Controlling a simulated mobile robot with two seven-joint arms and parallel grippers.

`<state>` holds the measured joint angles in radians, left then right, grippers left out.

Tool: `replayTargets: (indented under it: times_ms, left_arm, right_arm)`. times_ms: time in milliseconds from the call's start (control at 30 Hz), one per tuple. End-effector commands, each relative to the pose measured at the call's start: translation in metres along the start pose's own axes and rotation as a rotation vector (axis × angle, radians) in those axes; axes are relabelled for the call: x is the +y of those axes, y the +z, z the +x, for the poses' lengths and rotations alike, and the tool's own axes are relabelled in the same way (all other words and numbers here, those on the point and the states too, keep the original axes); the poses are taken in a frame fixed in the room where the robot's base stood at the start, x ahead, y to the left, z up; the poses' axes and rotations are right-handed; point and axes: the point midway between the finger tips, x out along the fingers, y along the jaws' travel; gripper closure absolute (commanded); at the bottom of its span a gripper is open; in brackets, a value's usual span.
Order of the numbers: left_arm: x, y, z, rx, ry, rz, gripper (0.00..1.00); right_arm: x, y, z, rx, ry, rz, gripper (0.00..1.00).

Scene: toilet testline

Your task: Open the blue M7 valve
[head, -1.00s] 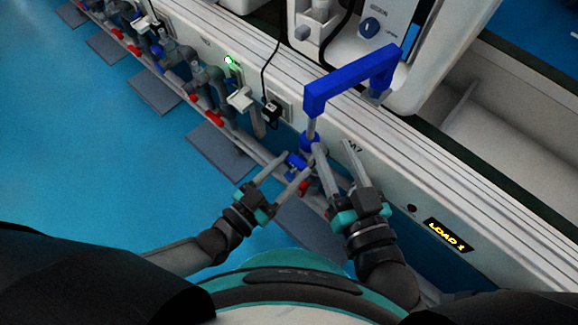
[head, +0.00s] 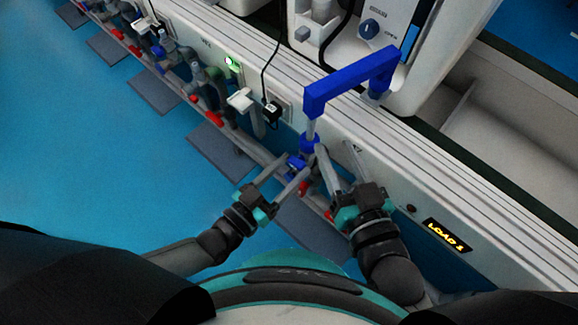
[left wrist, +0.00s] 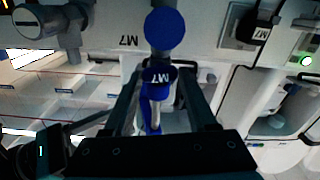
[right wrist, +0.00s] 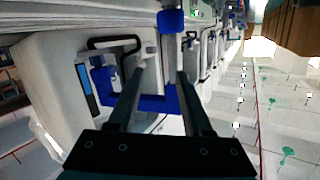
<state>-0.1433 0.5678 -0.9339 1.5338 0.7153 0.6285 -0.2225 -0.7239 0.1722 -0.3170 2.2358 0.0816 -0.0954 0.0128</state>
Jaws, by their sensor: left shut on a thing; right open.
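The blue M7 valve (head: 296,161) sits low on the white bench's side, under a blue pipe (head: 350,80). My left gripper (head: 292,172) is shut on the valve's handle. The fingers hide part of the handle, so its exact angle is hard to tell. My right gripper (head: 335,148) is open just right of the valve, by the vertical pipe. In the right wrist view a blue pipe (right wrist: 150,104) shows beyond its open fingers (right wrist: 158,75).
A black plug (head: 271,112) with a cable sits on the bench side, left of the valve. Other grey valves with red parts (head: 212,118) line the bench further left. A lit LOAD 1 sign (head: 446,235) is at the right.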

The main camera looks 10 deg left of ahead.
Motion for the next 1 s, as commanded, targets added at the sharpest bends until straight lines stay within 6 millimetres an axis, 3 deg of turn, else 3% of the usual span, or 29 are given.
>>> replayTargets:
  times_ms: [500,1000]
  left_arm:
    - [-0.0005,0.0001,-0.0002,0.000,-0.001,-0.355,0.98]
    - [-0.0007,0.0004,-0.0002,0.000,-0.001,-0.452,0.98]
  right_arm:
    - [0.0047,0.0051,0.0013,-0.085,0.013,-0.015,0.50]
    - [0.0053,0.0070,0.0011,-0.101,0.015,-0.017,0.50]
